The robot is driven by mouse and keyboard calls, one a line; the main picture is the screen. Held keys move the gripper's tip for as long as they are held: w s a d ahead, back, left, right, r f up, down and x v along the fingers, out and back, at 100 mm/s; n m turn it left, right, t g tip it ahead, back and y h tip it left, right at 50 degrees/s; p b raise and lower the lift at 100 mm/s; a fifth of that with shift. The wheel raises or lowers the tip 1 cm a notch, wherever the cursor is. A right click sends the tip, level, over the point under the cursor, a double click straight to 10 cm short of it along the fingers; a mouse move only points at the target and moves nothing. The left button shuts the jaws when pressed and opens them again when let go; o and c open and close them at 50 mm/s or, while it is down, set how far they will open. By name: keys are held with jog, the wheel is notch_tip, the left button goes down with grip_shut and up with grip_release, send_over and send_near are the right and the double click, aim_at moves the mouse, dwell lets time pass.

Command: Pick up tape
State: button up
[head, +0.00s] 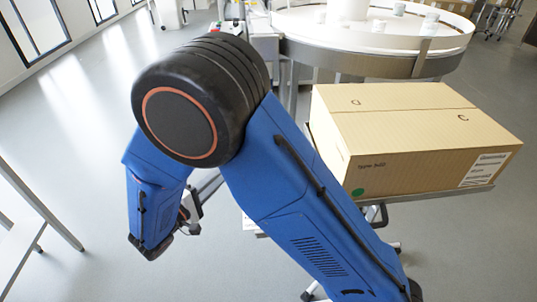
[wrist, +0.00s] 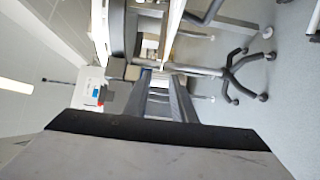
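I cannot make out any tape in either view. My gripper (wrist: 161,78) shows in the wrist view as two dark fingers with a gap between their tips, and nothing is seen held between them. In the head view only a small part of my gripper (head: 189,212) shows beside the blue arm. The arm hides the rest of it.
A closed cardboard box (head: 425,125) rests on a stand at right. Behind it is a round white table (head: 370,42) with small white containers (head: 398,9). A table frame (head: 35,205) stands at left. The wrist view shows a wheeled chair base (wrist: 235,70). Grey floor (head: 75,110) is open at left.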

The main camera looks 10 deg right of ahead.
jog(key=x, duration=1)
jog(key=shift+d+f, duration=0.15)
jog(key=shift+f, duration=0.1)
jog(key=shift+s, duration=0.1)
grip_shut()
